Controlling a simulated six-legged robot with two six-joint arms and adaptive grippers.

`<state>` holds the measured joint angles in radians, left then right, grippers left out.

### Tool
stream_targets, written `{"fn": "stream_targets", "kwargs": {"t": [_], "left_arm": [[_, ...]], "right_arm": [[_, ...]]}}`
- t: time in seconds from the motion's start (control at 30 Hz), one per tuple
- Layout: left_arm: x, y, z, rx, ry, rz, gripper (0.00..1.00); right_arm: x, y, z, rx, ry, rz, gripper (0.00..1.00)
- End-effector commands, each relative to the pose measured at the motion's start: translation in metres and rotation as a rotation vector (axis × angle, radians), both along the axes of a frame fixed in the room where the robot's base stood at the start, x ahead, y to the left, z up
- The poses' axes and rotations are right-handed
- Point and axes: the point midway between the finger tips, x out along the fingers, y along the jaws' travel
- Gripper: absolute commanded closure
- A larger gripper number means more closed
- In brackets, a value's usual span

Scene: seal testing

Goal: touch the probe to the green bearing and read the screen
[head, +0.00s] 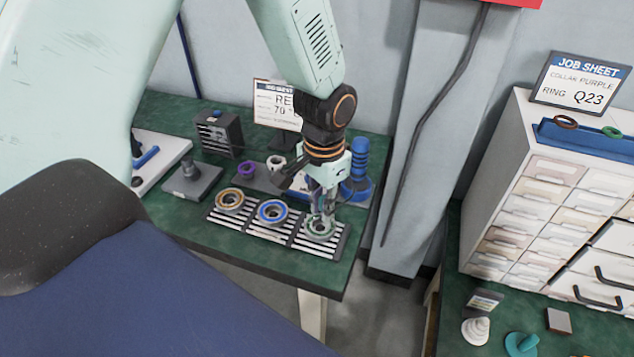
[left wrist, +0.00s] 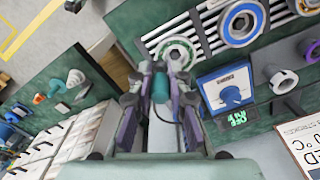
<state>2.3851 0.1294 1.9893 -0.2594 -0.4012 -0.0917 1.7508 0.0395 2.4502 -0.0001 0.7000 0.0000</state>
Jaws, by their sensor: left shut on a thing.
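The green bearing (head: 320,228) sits on the right end of a slatted grey rack, and also shows in the left wrist view (left wrist: 176,50). My left gripper (head: 323,203) points down right over it. In the left wrist view its fingers (left wrist: 160,78) are shut on a teal probe (left wrist: 160,88) with a dark cable. The probe's tip is at or just above the bearing; contact cannot be told. The small dark screen (left wrist: 236,119) shows green characters, tilted and not surely readable, beside a blue unit with a knob (left wrist: 229,95). My right gripper is not in view.
An orange bearing (head: 229,200) and a blue bearing (head: 272,211) share the rack. Behind stand a purple collar (head: 247,170), a white collar (head: 277,162) and a job sheet (head: 275,104). A drawer cabinet (head: 540,205) stands at right beyond a grey pillar (head: 430,120).

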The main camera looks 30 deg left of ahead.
Motion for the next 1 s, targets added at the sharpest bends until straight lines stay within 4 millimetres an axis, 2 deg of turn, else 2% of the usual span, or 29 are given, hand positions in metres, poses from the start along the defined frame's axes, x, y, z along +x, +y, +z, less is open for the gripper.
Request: {"fn": "stream_targets", "kwargs": {"t": [0.03, 0.1, 0.3, 0.47, 0.8, 1.0], "left_arm": [[-0.001, 0.005, 0.005, -0.007, 0.0, -0.008, 1.0], [-0.001, 0.01, 0.004, -0.009, -0.004, -0.024, 1.0], [-0.001, 0.015, 0.0, -0.012, -0.009, -0.043, 1.0], [-0.002, 0.014, -0.009, -0.011, -0.009, -0.046, 1.0], [-0.002, 0.012, -0.039, -0.01, -0.008, -0.048, 1.0], [-0.002, 0.012, -0.046, -0.01, -0.008, -0.048, 1.0]], "right_arm": [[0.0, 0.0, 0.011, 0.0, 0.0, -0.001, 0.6], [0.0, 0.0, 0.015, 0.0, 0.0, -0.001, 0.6], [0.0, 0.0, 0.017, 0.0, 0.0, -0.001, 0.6], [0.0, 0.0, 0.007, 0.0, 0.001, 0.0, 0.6], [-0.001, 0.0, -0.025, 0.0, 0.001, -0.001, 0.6], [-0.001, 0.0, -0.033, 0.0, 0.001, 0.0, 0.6]]}}
